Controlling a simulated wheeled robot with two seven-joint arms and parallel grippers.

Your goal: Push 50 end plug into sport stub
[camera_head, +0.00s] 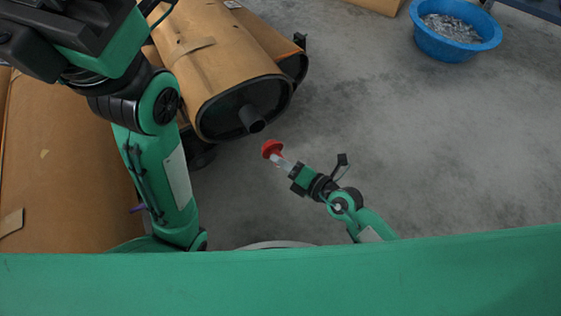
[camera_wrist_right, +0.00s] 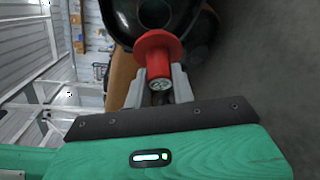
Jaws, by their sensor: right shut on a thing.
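The red end plug (camera_head: 271,148) has a wide flange. It is held by my right gripper (camera_head: 283,161), which is shut on it. In the right wrist view the plug (camera_wrist_right: 158,45) sits between the two grey fingers of the right gripper (camera_wrist_right: 158,78), its flange facing away. The sport stub (camera_head: 252,119) is a short dark pipe on the end of a brown-wrapped muffler (camera_head: 215,55). In the head view the plug is just below and right of the stub, with a small visible gap. My left gripper is out of view.
Another muffler lies behind the first one. Large brown cardboard (camera_head: 65,165) fills the left side, partly behind my left arm. A blue tub (camera_head: 455,47) of small metal parts stands at the upper right. The grey floor (camera_head: 430,150) on the right is clear.

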